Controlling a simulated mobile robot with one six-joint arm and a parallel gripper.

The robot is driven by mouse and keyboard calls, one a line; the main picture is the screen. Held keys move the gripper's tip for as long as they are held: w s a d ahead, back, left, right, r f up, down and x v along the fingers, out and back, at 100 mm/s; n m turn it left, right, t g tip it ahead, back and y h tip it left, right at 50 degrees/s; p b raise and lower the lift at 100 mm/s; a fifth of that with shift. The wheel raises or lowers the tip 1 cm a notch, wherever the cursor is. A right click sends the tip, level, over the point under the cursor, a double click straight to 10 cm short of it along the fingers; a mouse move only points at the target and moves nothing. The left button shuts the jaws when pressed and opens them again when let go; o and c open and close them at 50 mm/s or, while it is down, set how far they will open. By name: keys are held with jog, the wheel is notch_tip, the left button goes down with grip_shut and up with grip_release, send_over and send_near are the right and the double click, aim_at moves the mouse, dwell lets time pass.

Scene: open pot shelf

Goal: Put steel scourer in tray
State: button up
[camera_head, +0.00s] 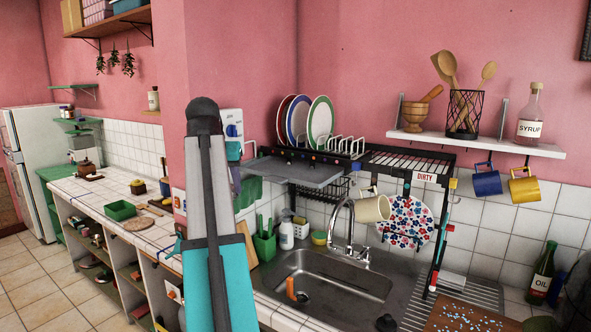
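I cannot make out a steel scourer in this view. A low green tray-like container (120,210) sits on the white-tiled counter at the left. A flat grey tray-like plate (283,170) extends from the left side of the black dish rack above the sink. I cannot tell which of these is the tray. My arm, teal and grey, rises through the middle of the picture and hides part of the counter and wall behind it. I cannot make out the fingers of my gripper.
A steel sink (322,280) with a tap lies right of my arm. Plates, a beige mug (370,209) and a floral plate (408,222) are at the black rack (438,240). An oil bottle (541,275) stands far right. The tiled floor at the left is clear.

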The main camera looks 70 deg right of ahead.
jog(key=s+d+r+m+g, duration=0.1)
jog(key=s+d+r, duration=0.2)
jog(key=s, duration=0.4)
jog(key=s+d+r+m, duration=0.2)
jog(key=s+d+r, duration=0.1)
jog(key=s, duration=0.4)
jog(key=shift+s+r+m+g+p, duration=0.3)
jog(key=shift+r+g+p, duration=0.1)
jog(key=shift+r, duration=0.25)
jog(key=shift+w, duration=0.1)
jog(key=p, duration=0.6)
send_near(287, 172)
jog(key=shift+d+r, duration=0.2)
jog(key=shift+d, duration=0.25)
jog(key=shift+d+f, duration=0.25)
jog(key=shift+d, duration=0.25)
jog(key=shift+f, duration=0.1)
jog(key=shift+a+f+p, duration=0.15)
jog(key=shift+f+p, duration=0.4)
jog(key=shift+p, duration=0.15)
jog(key=shift+f+p, duration=0.5)
jog(key=shift+f, duration=0.65)
